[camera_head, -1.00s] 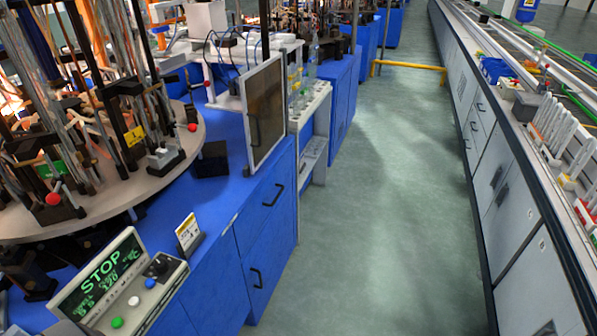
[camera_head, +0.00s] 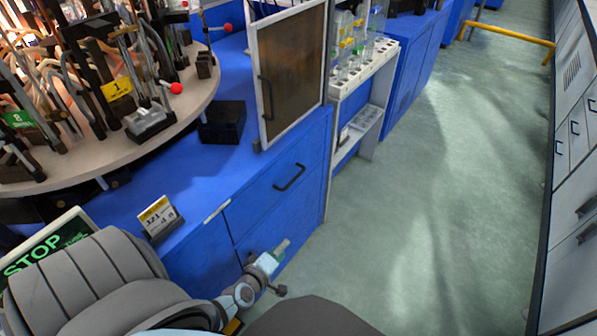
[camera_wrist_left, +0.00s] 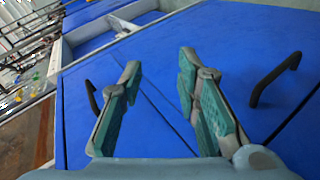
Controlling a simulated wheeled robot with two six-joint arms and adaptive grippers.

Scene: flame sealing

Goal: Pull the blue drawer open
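The blue drawer (camera_head: 265,200) is flush in the front of the blue cabinet, with its black bar handle (camera_head: 289,177) in plain view. My left gripper (camera_head: 281,268) is in front of the lower cabinet door, below the drawer handle and apart from it. In the left wrist view its two green-padded fingers (camera_wrist_left: 160,66) are spread with nothing between them. Blue panels with a seam lie beyond them. One black handle (camera_wrist_left: 275,79) is right of the fingers and another (camera_wrist_left: 92,98) is partly behind the left finger; I cannot tell which is the drawer's. My right gripper is not in view.
A brown framed panel (camera_head: 291,75) stands on the cabinet top, near a black box (camera_head: 222,121) and a small yellow-white sign (camera_head: 158,215). A round table (camera_head: 150,150) with tools is at left. The green floor (camera_head: 420,200) right of the cabinet is clear.

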